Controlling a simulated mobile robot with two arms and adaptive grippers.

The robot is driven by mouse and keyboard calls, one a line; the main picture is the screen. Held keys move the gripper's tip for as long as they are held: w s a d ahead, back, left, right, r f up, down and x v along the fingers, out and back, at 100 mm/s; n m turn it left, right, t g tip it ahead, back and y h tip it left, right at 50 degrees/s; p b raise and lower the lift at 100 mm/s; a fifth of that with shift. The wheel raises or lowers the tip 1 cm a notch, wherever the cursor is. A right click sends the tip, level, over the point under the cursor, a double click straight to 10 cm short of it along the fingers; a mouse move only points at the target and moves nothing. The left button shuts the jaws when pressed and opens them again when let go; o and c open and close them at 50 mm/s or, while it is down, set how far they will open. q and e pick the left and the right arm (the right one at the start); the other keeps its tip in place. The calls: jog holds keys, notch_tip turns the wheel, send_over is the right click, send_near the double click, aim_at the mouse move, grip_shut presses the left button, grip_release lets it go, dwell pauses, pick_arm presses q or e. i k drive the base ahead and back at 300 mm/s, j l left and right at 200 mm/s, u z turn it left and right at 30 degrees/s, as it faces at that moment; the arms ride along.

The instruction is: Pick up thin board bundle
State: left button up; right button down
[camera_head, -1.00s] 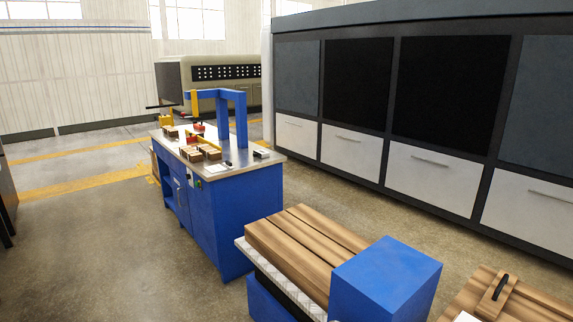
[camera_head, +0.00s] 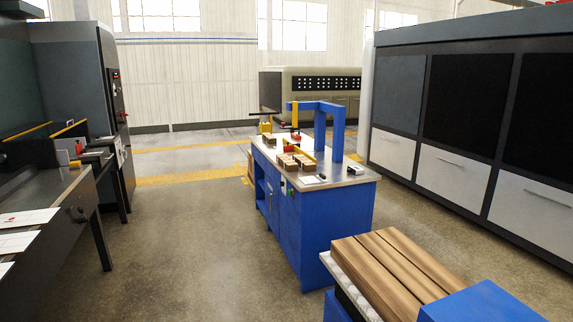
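Small stacks of brown boards (camera_head: 288,162) lie on the metal top of a blue workbench (camera_head: 362,181) in the middle of the view. I cannot tell which of them is the thin board bundle. Larger long wooden boards (camera_head: 385,262) lie side by side on a blue-framed stand at the lower right. Neither of my grippers shows in this view.
A dark work table (camera_head: 82,190) with white sheets stands at the left, beside a tall grey cabinet (camera_head: 80,90). A large machine with white drawers (camera_head: 452,172) lines the right. Open concrete floor (camera_head: 185,235) lies between the left table and the blue workbench.

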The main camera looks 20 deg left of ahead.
aim_at(286, 162)
jog(key=i+j, duration=0.25)
jog(key=i, duration=0.15)
jog(key=i+j+u, duration=0.1)
jog(key=i+j, duration=0.15)
jog(key=i, duration=0.2)
jog(key=i+j, duration=0.2)
jog(key=i, duration=0.2)
jog(key=i+j+u, duration=0.1)
jog(key=i, duration=0.35)
jog(key=i+j, duration=0.3)
jog(key=i+j+z, duration=0.15)
jog(key=j, duration=0.35)
jog(key=j+z, duration=0.15)
jog(key=j, duration=0.3)
jog(key=i+j+z, duration=0.1)
jog(key=j, duration=0.45)
